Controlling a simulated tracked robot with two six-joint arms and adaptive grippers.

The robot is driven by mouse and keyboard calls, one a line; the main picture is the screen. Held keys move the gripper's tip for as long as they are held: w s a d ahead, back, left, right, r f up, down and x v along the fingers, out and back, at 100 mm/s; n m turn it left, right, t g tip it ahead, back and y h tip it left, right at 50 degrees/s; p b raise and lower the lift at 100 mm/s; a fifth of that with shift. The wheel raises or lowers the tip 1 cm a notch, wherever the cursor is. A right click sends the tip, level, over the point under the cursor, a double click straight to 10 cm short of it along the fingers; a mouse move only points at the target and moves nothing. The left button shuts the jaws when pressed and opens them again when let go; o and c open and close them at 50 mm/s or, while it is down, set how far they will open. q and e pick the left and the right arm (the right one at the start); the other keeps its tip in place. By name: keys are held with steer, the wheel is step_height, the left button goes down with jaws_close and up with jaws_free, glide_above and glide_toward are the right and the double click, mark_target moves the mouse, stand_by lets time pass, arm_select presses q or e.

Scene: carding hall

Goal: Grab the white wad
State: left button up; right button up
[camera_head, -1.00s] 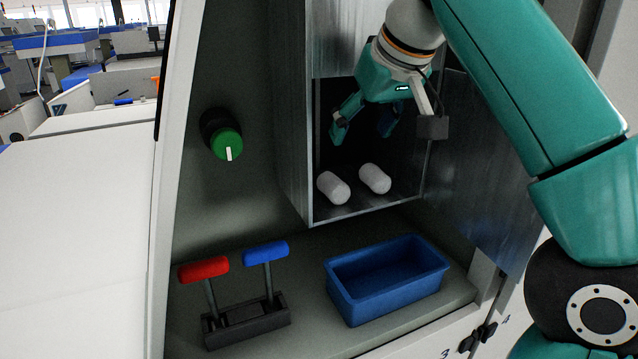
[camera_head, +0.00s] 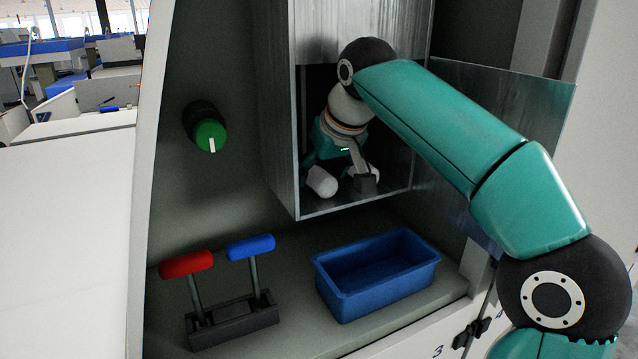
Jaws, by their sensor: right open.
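Two white wads lie on the floor of an open metal compartment in the machine. The left white wad (camera_head: 321,181) shows clearly. The right white wad (camera_head: 375,171) is mostly hidden behind my right gripper, with only a bit of it showing. My right gripper (camera_head: 341,176) is inside the compartment, low down over the wads and open. One finger is beside the left wad and the dark finger pad is in front of the right wad. I cannot tell whether it touches either wad. My left gripper is out of view.
A blue open bin (camera_head: 376,277) stands empty on the ledge below the compartment. Left of it are a red-handled lever (camera_head: 187,264) and a blue-handled lever (camera_head: 251,247). A green knob (camera_head: 209,136) sticks out of the left wall. The compartment's metal door (camera_head: 535,100) hangs open at right.

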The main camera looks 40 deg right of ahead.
steer(key=shift+x, duration=0.9)
steer(key=shift+c, duration=0.3)
steer(key=c, duration=0.8)
steer(key=shift+r, duration=0.2)
